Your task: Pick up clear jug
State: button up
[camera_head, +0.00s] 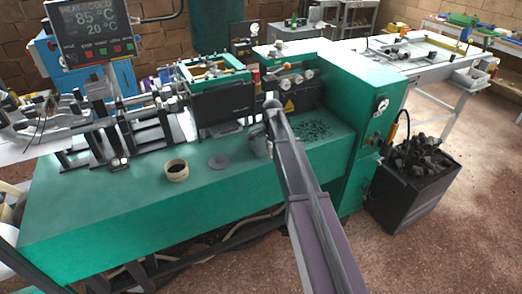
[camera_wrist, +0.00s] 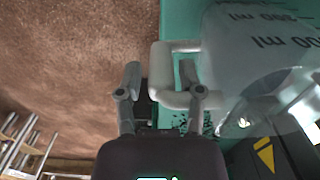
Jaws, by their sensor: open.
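The clear jug (camera_wrist: 250,55) fills the upper right of the wrist view, with dark "ml" markings on its see-through side. Its pale handle (camera_wrist: 160,70) sticks out to the left. My gripper (camera_wrist: 161,78) is open, one finger on each side of the handle's outer bar. The right finger overlaps the handle's lower arm in the picture; I cannot tell whether they touch. In the head view the jug (camera_head: 258,145) is a small greyish shape on the green bench, partly hidden by my arm. My fingers are not clear there.
The green machine bench (camera_head: 100,215) holds a tan ring-shaped roll (camera_head: 176,170), a grey disc (camera_head: 218,161) and dark pellets (camera_head: 312,130). A green cabinet (camera_head: 352,85) rises right of the jug. A black bin (camera_head: 405,195) of dark pieces stands on the floor.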

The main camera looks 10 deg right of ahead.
jog(key=shift+f+b, duration=0.35)
jog(key=shift+f, duration=0.25)
grip_shut()
